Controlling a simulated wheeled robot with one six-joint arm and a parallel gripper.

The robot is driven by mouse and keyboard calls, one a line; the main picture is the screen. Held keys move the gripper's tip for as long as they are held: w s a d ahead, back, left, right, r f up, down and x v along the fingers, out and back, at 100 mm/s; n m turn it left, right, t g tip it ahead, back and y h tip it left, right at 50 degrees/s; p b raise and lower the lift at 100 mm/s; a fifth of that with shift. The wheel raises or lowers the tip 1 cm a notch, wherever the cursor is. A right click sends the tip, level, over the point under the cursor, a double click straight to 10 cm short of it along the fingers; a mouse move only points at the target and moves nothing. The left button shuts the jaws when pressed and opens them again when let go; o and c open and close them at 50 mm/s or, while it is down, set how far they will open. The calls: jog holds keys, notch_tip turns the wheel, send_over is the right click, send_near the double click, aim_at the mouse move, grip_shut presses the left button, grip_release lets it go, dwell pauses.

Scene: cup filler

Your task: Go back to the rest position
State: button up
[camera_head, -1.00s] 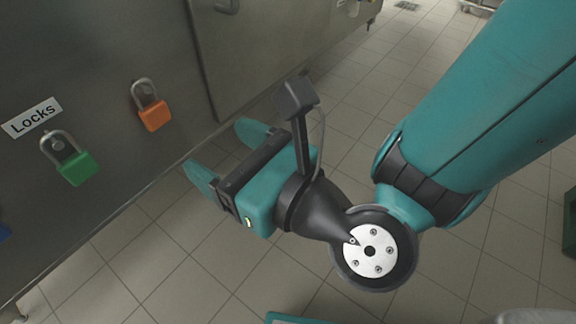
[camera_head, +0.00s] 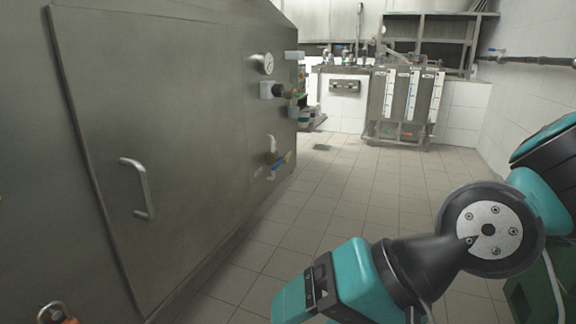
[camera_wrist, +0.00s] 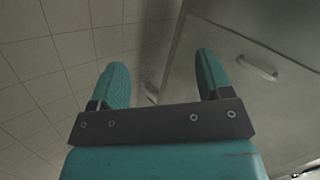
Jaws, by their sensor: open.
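My gripper (camera_head: 291,301) is at the bottom of the head view, pointing left toward the steel machine, with its fingertips partly cut off by the frame edge. In the wrist view my gripper (camera_wrist: 160,82) has its two teal fingers wide apart with nothing between them. It is apart from the machine's door. My arm is folded at the right side of the head view.
A large steel machine (camera_head: 200,60) with a door handle (camera_head: 138,188), gauge and valves stands on the left. A steel rack (camera_head: 402,105) stands at the back. The tiled floor (camera_head: 345,190) between is clear.

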jog(key=s+d+r+n+g+h+p, duration=0.15)
jog(key=d+r+n+h+p, duration=0.3)
jog(key=d, duration=0.75)
notch_tip(320, 180, up, 36)
jog(key=n+p, duration=0.1)
jog(key=p, duration=3.4)
jog(key=shift+s+n, duration=0.3)
jog(key=shift+n, duration=0.05)
jog(key=shift+a, duration=0.1)
